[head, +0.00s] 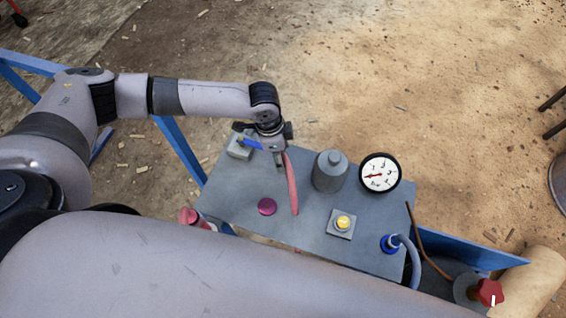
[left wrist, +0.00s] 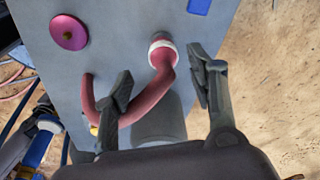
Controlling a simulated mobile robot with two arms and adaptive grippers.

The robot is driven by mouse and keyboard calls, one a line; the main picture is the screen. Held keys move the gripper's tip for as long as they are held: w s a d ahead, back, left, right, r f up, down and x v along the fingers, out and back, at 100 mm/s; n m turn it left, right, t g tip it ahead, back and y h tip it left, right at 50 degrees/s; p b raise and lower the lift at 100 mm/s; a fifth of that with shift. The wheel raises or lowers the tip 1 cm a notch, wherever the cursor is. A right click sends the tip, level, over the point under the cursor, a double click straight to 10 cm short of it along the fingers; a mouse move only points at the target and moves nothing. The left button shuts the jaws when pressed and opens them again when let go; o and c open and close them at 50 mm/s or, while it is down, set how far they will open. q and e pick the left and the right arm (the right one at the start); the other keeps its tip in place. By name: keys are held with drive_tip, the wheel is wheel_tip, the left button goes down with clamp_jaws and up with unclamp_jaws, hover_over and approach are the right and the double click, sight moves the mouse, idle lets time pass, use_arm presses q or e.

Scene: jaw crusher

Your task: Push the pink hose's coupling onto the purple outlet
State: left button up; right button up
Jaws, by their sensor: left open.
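The purple outlet (head: 267,206) is a round disc on the grey panel (head: 300,222); it also shows at the upper left of the left wrist view (left wrist: 69,32). The pink hose (head: 292,188) rises from the panel to my left gripper (head: 279,160). In the left wrist view the hose (left wrist: 150,103) bends in a U to its coupling (left wrist: 162,48), which has a pale ring. My left gripper (left wrist: 160,66) is open, with the coupling end between its fingers in the picture; contact cannot be told. In the head view the gripper hides the coupling. My right gripper is not in view.
A blue lever (head: 250,143) is beside my left gripper. A red knob (head: 488,292) is at the lower right.

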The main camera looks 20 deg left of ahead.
sight(283, 159)
use_arm(q)
drive_tip(key=shift+f, duration=0.5)
drive_tip(key=shift+w+d+f, duration=0.15)
drive_tip(key=shift+d+f, duration=0.05)
drive_tip(key=shift+f, duration=1.1)
drive_tip(key=shift+w+d+f, duration=0.15)
drive_tip(key=shift+f, duration=1.15)
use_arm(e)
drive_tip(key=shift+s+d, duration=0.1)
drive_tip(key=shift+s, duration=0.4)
use_arm(q)
drive_tip(key=c, duration=1)
drive_tip(key=shift+r, duration=0.1)
drive_tip(key=shift+c, duration=0.2)
wheel_tip(283, 159, up, 20)
drive_tip(key=shift+p, duration=0.35)
clamp_jaws()
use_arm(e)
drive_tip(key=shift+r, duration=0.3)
